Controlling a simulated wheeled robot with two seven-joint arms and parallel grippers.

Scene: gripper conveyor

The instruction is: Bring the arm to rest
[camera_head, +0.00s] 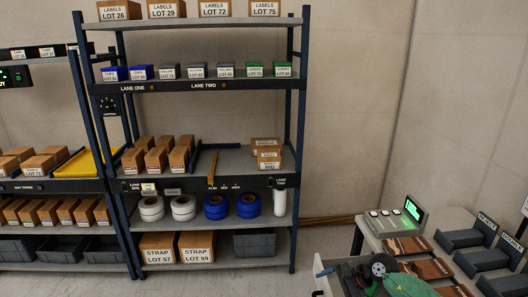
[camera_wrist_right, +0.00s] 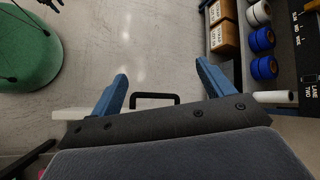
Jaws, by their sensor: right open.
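My right gripper (camera_wrist_right: 160,70) shows in the right wrist view with its two blue fingers wide apart. Nothing is between the fingertips; bare floor shows beyond them. A black handle-shaped bar (camera_wrist_right: 154,97) shows between the finger bases, and I cannot tell how far it is from them. In the head view a small blue tip shows at the lower edge, right of centre; I cannot tell whether it is a finger. My left gripper is in neither view.
A blue-framed shelf rack (camera_head: 299,120) stands ahead with boxes and tape rolls (camera_head: 217,207). A worktable with a green-lit device (camera_head: 412,210) and trays (camera_head: 460,239) is at the right. A green round object (camera_wrist_right: 25,50) is left in the wrist view. Open floor (camera_wrist_right: 150,35) lies between.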

